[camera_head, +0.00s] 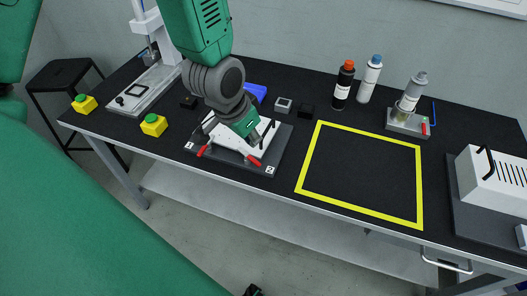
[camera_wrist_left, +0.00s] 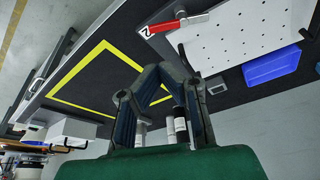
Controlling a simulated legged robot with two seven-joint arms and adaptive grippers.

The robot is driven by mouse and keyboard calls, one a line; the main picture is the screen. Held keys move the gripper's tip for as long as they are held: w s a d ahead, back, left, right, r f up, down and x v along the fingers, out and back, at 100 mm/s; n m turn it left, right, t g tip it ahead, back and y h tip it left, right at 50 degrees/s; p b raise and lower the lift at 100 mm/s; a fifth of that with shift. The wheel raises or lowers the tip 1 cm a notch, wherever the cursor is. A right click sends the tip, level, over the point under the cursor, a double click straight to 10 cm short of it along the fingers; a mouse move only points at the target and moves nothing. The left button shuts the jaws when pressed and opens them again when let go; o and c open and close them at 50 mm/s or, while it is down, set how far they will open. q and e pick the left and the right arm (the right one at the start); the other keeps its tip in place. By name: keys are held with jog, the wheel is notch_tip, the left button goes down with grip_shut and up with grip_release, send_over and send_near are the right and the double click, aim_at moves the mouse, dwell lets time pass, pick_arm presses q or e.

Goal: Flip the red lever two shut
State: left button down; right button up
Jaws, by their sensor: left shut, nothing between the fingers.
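The red lever two (camera_head: 253,160) is at the front right corner of the white perforated plate (camera_head: 226,136), beside the label 2. In the left wrist view the red lever (camera_wrist_left: 163,27) lies near the plate's corner, pointing outward over the dark base. My left gripper (camera_head: 264,133) is above the right part of the plate, behind lever two and apart from it. Its fingers (camera_wrist_left: 160,72) are shut and empty in the left wrist view. Red lever one (camera_head: 204,150) is at the plate's front left. My right gripper does not show clearly.
A yellow-framed area (camera_head: 360,172) of bare table is right of the fixture. A blue bin (camera_head: 256,91) is behind the plate. Bottles (camera_head: 343,85) stand at the back. Yellow button boxes (camera_head: 153,125) are at left; a white machine (camera_head: 490,182) is at right.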

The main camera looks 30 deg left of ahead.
aim_at(259, 154)
pick_arm(q)
jog(key=x, duration=0.3)
jog(key=b+x, duration=0.1)
jog(key=x, duration=0.4)
jog(key=shift+w+a+f, duration=0.1)
jog(key=shift+a+f, duration=0.2)
jog(key=shift+f, duration=0.15)
jog(key=shift+w+d+f, duration=0.1)
jog(key=shift+w+f, duration=0.1)
jog(key=shift+f, duration=0.3)
jog(key=shift+d, duration=0.2)
jog(key=shift+w+f, duration=0.1)
jog(key=shift+w, duration=0.05)
